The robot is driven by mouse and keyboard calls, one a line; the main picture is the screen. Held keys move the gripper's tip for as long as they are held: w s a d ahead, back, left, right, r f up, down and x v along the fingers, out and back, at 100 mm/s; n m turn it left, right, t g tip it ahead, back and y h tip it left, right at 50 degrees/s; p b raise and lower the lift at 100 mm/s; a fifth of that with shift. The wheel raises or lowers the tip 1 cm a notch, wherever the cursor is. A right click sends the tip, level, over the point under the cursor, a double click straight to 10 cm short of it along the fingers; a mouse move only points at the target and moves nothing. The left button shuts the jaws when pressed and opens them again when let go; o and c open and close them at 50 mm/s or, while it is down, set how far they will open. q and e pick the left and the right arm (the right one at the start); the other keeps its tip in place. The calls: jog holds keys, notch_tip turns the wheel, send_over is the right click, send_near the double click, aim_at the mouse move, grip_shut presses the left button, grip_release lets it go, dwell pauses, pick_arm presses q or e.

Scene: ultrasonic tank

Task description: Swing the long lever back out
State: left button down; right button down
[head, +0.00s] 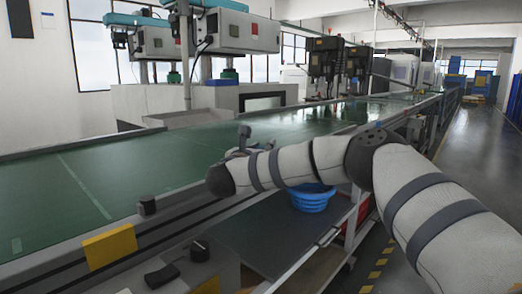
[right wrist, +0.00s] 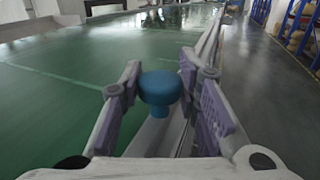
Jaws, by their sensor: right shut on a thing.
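A blue rounded knob (right wrist: 160,90) stands between the fingertips of my right gripper (right wrist: 161,82) in the right wrist view. I take it to be the lever's end; the lever's shaft is not clear in either view. The gripper is shut on the knob, with a purple-padded finger on each side. My left gripper is not in view.
The long green surface (head: 120,185) is clear beside the arm. A blue basket (head: 312,200) sits on the dark shelf (head: 262,240) below the arm. A yellow block (head: 110,247) and a black knob (head: 147,205) are on the near rail. Grey machines (head: 235,30) stand behind.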

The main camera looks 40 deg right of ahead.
jog(key=shift+s+f, duration=0.1)
jog(key=shift+f, duration=0.2)
jog(key=c, duration=1.5)
grip_release()
jog(key=o, duration=0.3)
jog(key=shift+s+r, duration=0.2)
jog(key=shift+s, duration=0.05)
jog(key=shift+w, duration=0.1)
jog(key=shift+a, duration=0.25)
jog(key=v, duration=1.1)
jog(key=shift+s, duration=0.35)
jog(key=shift+a, duration=0.15)
